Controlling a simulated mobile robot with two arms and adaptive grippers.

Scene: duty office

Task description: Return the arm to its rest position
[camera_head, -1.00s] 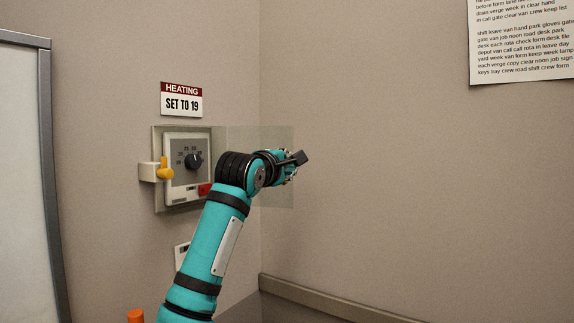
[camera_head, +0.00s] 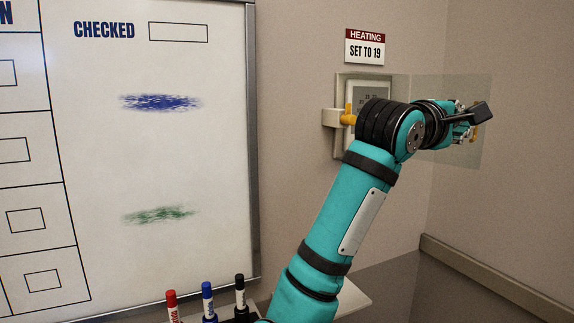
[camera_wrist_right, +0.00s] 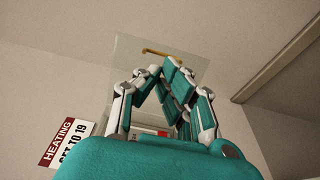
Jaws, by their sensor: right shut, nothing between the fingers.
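My right arm (camera_head: 345,215) reaches up from the bottom of the head view. Its gripper (camera_head: 470,122) is in front of the clear cover (camera_head: 484,95), which stands swung out to the right of the heating control. In the right wrist view the fingers (camera_wrist_right: 166,72) are drawn together with nothing between them, and the clear cover (camera_wrist_right: 125,50) with its yellow handle (camera_wrist_right: 150,52) is beyond them. The heating control (camera_head: 368,92) is partly hidden behind my arm, and its dial is hidden. My left gripper is not in view.
A whiteboard (camera_head: 100,80) fills the left, with red (camera_head: 173,305), blue (camera_head: 208,300) and black (camera_head: 240,292) markers along its bottom edge. A yellow latch (camera_head: 348,118) sticks out left of the control. A heating sign (camera_head: 367,47) is above it. A wall rail (camera_head: 490,280) runs at lower right.

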